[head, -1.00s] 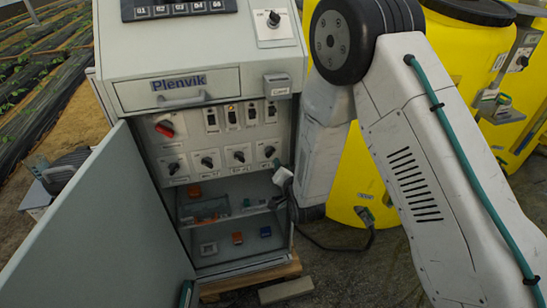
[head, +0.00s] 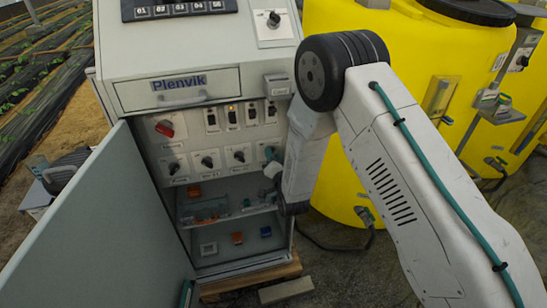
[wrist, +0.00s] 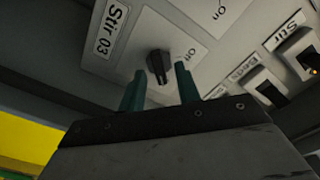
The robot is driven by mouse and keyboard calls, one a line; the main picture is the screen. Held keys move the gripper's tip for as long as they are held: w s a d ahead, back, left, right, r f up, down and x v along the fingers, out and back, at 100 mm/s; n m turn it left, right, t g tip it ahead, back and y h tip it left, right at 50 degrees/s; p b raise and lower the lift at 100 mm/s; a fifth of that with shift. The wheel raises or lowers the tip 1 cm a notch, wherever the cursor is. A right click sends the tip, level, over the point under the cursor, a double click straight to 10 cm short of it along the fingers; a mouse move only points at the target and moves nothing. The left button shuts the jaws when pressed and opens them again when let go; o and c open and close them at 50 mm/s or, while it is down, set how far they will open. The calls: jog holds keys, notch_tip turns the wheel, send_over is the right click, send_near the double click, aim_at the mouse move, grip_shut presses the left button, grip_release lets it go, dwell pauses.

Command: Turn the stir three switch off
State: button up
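The stir three switch is a black rotary knob (wrist: 157,64) on a pale plate labelled "Stir 03" in the wrist view. An "Off" mark sits to the right of the knob; I cannot tell which mark the knob points to. My gripper (wrist: 160,76) is open, with one teal finger on each side of the knob and a visible gap to both. I cannot tell how far the fingertips are from the panel. In the head view my gripper (head: 270,158) is at the right end of the lower knob row and hides the knob there.
The cabinet's lower row has more black knobs (head: 239,156), with rocker switches (head: 232,116) above and a red rotary switch (head: 164,128). An open door (head: 95,225) stands at the left. An open bay (head: 225,205) lies below. A yellow tank (head: 350,160) stands right.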

grip_shut()
jog(key=shift+n, duration=0.4)
jog(key=shift+s+a+n, duration=0.1)
jog(key=shift+a+n, duration=0.1)
jog(key=shift+n, duration=4.1)
jog(key=shift+s+a+n, duration=0.1)
jog(key=shift+a+n, duration=0.05)
jog(key=shift+n, duration=4.15)
